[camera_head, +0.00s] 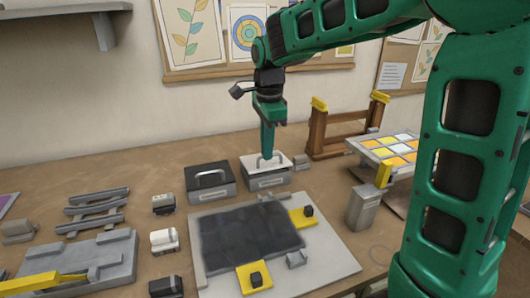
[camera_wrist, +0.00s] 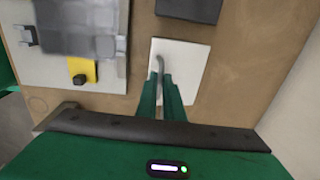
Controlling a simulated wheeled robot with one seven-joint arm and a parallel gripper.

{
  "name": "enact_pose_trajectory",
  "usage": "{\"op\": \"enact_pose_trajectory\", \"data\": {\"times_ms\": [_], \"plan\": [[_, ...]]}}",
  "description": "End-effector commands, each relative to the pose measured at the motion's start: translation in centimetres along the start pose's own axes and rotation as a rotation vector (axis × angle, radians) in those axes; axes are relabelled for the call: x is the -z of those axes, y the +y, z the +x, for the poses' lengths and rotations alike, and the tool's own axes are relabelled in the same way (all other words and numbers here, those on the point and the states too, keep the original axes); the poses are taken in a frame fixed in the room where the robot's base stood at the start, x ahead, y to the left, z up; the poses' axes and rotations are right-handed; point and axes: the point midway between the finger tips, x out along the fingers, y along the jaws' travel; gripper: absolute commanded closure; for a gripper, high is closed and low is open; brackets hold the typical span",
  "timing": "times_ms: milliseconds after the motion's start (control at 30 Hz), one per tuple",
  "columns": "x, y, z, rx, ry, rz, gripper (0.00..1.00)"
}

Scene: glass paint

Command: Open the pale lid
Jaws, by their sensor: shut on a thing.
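The pale lid (camera_head: 253,162) tops a small grey box (camera_head: 267,181) at the back of the bench, and it looks closed. It also shows as a white square in the wrist view (camera_wrist: 192,62). My gripper (camera_head: 268,155) points straight down over it. In the wrist view my gripper (camera_wrist: 163,84) has both green fingers shut on the lid's thin grey handle (camera_wrist: 160,64). The fingers hide part of the handle.
A dark-lidded box (camera_head: 209,183) with a handle stands just left. In front lies a pale board (camera_head: 335,265) with a dark panel and yellow clamps. A brown wooden rack (camera_head: 317,135) and a tray of coloured glass tiles (camera_head: 367,150) stand to the right.

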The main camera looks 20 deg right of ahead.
Motion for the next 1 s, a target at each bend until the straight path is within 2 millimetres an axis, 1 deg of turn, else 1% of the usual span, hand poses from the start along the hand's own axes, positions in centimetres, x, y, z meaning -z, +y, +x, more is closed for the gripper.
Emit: {"op": "enact_pose_trajectory", "data": {"times_ms": [33, 333, 600, 800, 1000], "plan": [[0.0, -0.5, -0.3, -0.028, -0.001, 0.000, 1.00], [-0.1, -2.8, -2.0, -0.277, -0.001, -0.002, 1.00], [-0.1, -4.5, -3.0, -0.466, 0.002, 0.000, 1.00], [-0.2, -5.5, -3.3, -0.562, 0.003, -0.003, 1.00], [-0.2, -6.0, -3.5, -0.622, 0.004, -0.003, 1.00]]}}
